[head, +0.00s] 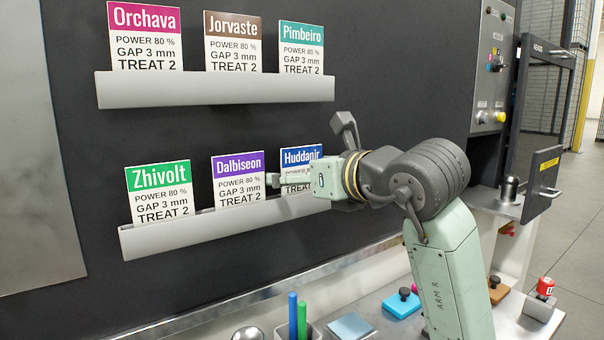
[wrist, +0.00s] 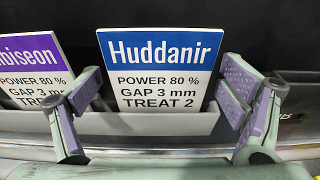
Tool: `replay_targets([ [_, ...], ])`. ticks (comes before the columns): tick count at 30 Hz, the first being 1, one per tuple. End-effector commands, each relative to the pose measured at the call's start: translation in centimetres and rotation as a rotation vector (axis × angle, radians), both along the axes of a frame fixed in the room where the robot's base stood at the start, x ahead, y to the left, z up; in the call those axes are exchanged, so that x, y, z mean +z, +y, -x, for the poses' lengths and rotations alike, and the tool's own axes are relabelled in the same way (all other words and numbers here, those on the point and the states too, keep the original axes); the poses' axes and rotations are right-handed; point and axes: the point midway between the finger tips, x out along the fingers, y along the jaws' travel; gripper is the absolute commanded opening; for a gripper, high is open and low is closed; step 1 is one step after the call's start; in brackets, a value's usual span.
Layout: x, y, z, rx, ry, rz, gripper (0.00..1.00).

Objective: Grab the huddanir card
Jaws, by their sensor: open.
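The Huddanir card (head: 301,155) has a blue header over white text lines. It stands in the lower grey rack (head: 190,232), at the rack's right end. In the head view my gripper (head: 275,180) is in front of it and hides part of the card. In the wrist view the card (wrist: 160,75) stands upright between my open fingers (wrist: 162,95), one to each side, with a gap to the right finger. The left finger is close to the card's left edge; I cannot tell if it touches. The rack's front lip hides the card's bottom.
The purple Dalbiseon card (head: 238,178) stands just left, near my left finger. The green Zhivolt card (head: 159,191) is farther left. An upper rack (head: 215,90) holds Orchava, Jorvaste and Pimbeiro cards. Pens (head: 297,316) and a blue block (head: 402,303) are on the counter below.

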Motion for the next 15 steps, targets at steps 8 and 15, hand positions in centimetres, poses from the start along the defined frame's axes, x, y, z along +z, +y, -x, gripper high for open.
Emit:
replay_targets([
  [8,-0.04,-0.02,0.02,0.0,0.0,0.0,0.82],
  [15,-0.02,-0.01,0.03,0.001,0.0,0.0,0.66],
])
